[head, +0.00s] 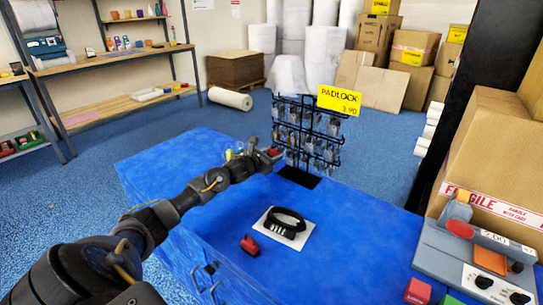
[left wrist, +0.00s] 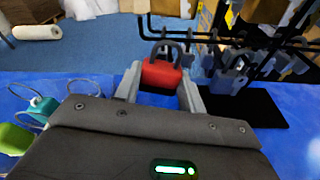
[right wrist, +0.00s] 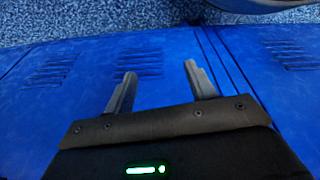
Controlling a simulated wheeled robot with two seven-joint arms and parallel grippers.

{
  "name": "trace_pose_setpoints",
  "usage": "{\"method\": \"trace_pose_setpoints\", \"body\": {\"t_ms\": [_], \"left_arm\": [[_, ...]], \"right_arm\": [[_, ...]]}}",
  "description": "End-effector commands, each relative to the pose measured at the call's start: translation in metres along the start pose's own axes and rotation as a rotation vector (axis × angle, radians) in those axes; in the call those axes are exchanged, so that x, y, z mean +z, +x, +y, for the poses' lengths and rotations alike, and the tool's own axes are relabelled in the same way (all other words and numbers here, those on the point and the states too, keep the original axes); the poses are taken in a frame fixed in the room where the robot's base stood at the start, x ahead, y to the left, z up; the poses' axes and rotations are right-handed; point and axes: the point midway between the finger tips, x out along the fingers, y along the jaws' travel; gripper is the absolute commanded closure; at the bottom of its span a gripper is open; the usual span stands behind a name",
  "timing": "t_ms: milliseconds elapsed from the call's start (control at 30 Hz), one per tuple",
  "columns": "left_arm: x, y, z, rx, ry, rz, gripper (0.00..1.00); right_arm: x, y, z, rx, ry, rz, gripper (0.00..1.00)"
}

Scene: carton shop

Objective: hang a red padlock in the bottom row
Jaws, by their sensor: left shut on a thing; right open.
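My left gripper (head: 266,158) is shut on a red padlock (left wrist: 161,76), which also shows in the head view (head: 272,152). The padlock is upright, shackle on top, at the lower left side of the black wire rack (head: 284,133). In the left wrist view its shackle overlaps a low rack wire (left wrist: 152,36); I cannot tell whether it is around it. Grey padlocks hang on the rack, one (left wrist: 229,80) just right of my gripper. Another red padlock (head: 249,246) lies at the blue counter's front. My right gripper (right wrist: 158,82) is open and empty before the blue cabinet side.
A yellow price sign (head: 340,100) tops the rack. A black lock (head: 286,220) lies on a white card on the counter (head: 350,225). A grey machine (head: 462,255) and cartons stand at right.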

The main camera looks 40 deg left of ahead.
Motion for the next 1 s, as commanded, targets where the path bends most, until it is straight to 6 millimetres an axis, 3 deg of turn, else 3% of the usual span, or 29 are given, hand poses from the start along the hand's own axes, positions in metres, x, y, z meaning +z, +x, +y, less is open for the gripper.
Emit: {"method": "trace_pose_setpoints", "body": {"t_ms": [67, 100, 300, 667, 1000], "left_arm": [[0.001, 0.0, 0.0, 0.0, 0.0, -0.002, 0.78], [0.001, 0.0, 0.0, 0.001, 0.0, -0.002, 0.59], [0.0, 0.0, 0.0, 0.0, 0.0, -0.001, 0.35], [-0.001, -0.006, 0.0, -0.001, 0.002, 0.002, 0.35], [-0.002, -0.066, 0.0, -0.002, 0.006, 0.004, 0.35]], "right_arm": [[0.0, 0.0, 0.0, 0.0, 0.0, 0.0, 0.44], [0.0, 0.0, 0.0, 0.0, 0.0, 0.001, 0.44], [0.0, 0.0, 0.0, 0.0, 0.0, 0.001, 0.44], [0.0, 0.0, 0.0, 0.0, 0.001, 0.002, 0.44], [0.001, 0.003, 0.0, 0.0, 0.001, 0.003, 0.44]]}}
